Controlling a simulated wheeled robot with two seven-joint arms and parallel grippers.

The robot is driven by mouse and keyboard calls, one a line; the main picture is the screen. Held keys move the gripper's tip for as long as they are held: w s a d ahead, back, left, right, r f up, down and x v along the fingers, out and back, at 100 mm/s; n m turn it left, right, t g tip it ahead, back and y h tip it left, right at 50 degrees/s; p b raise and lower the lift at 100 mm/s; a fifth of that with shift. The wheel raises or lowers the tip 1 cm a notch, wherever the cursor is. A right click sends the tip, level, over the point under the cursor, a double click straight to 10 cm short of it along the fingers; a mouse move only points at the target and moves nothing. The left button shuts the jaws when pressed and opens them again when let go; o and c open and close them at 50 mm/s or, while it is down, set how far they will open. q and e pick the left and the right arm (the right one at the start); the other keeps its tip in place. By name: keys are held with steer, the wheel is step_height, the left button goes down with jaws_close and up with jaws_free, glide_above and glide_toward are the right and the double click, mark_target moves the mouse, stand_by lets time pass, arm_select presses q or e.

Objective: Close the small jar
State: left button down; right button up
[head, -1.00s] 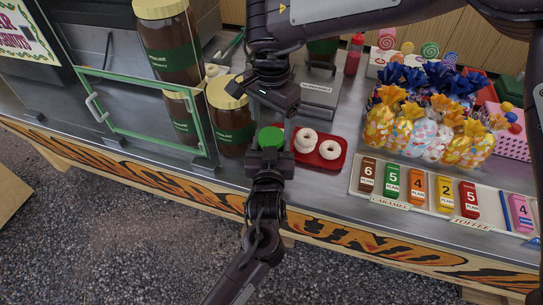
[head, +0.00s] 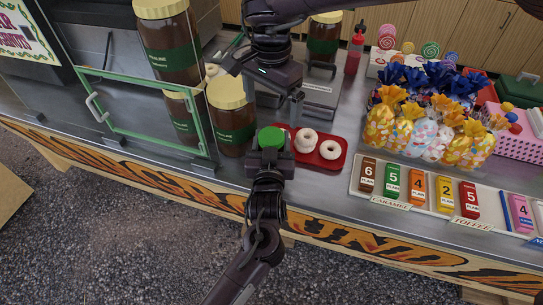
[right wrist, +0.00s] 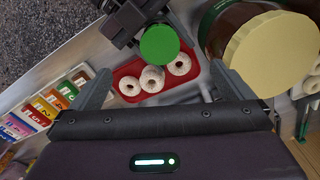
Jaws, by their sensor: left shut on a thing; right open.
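The small jar shows as a round green lid (head: 270,137) seen from above, with its body mostly hidden by my left gripper. My left gripper (head: 270,152) is shut on the small jar at the counter's front edge. The green lid also shows in the right wrist view (right wrist: 159,44). I cannot tell whether the lid is tight. My right gripper (head: 266,86) is open and empty, above and behind the jar. In the right wrist view its fingers (right wrist: 162,86) are spread wide, with the lid beyond them and apart from them.
A large brown jar with a cream lid (head: 232,118) stands close on the left. A metal box (head: 318,92) is behind. Sweet bags and numbered bars fill the right.

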step_height(320, 180, up, 8)
stand_by(0.4)
arm_select(q)
steer(key=shift+c, duration=2.2)
jaws_free()
arm_select(e)
steer(key=shift+f, duration=0.1)
arm_select(q)
steer(key=shift+s+a+b, duration=0.2)
steer(key=shift+s+b, duration=0.35)
steer(key=shift+s, duration=3.35)
arm_select(e)
steer(key=shift+f, duration=0.55)
